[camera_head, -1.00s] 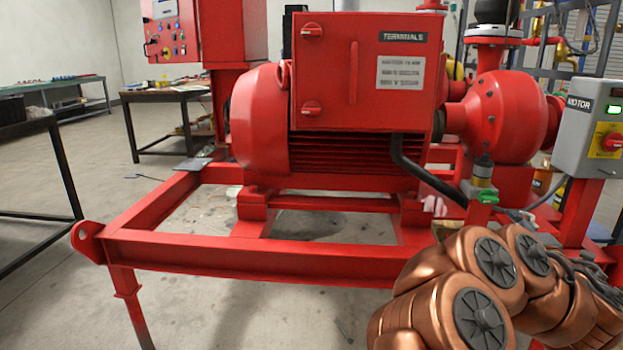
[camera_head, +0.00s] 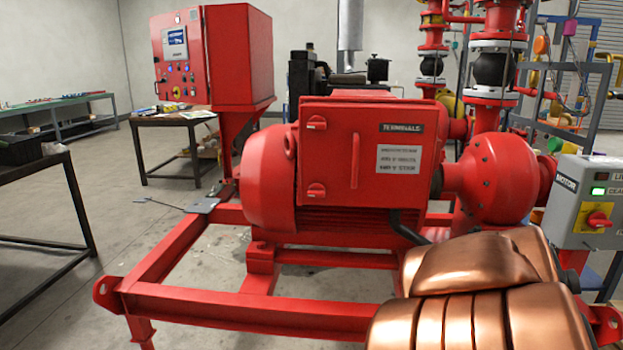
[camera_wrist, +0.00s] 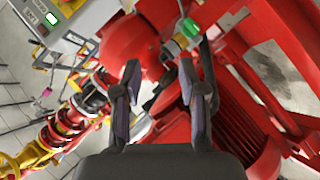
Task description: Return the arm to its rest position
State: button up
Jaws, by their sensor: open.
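My gripper (camera_wrist: 163,95) shows in the wrist view with its two dark fingers apart and nothing between them. Past the fingers are the red pump skid's motor and frame, seen at a tilt. My copper-coloured arm (camera_head: 480,290) fills the lower right of the head view, folded close to the camera. The gripper itself is not visible in the head view. I cannot tell its exact distance from the skid.
The red motor with its terminals box (camera_head: 365,155) stands on the red skid frame (camera_head: 225,305). A grey motor control box (camera_head: 590,205) is at the right edge. A red control panel (camera_head: 215,60) and a table (camera_head: 180,120) stand behind. Open floor shows at left.

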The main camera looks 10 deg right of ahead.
jog(key=s+a+r+g+y+p, duration=0.2)
jog(key=s+a+p, duration=0.4)
jog(key=a, duration=0.5)
jog(key=s+a+r+g+y+p, duration=0.3)
jog(key=s+a+p, duration=0.3)
jog(key=s+a, duration=0.3)
jog(key=s+a+r+m+g+y+p, duration=0.1)
jog(key=s+a+g+y+p, duration=0.4)
jog(key=a, duration=0.8)
jog(key=shift+s+r+p, duration=0.5)
jog(key=shift+s+r, duration=0.3)
jog(key=shift+s, duration=0.45)
jog(key=shift+a, duration=0.1)
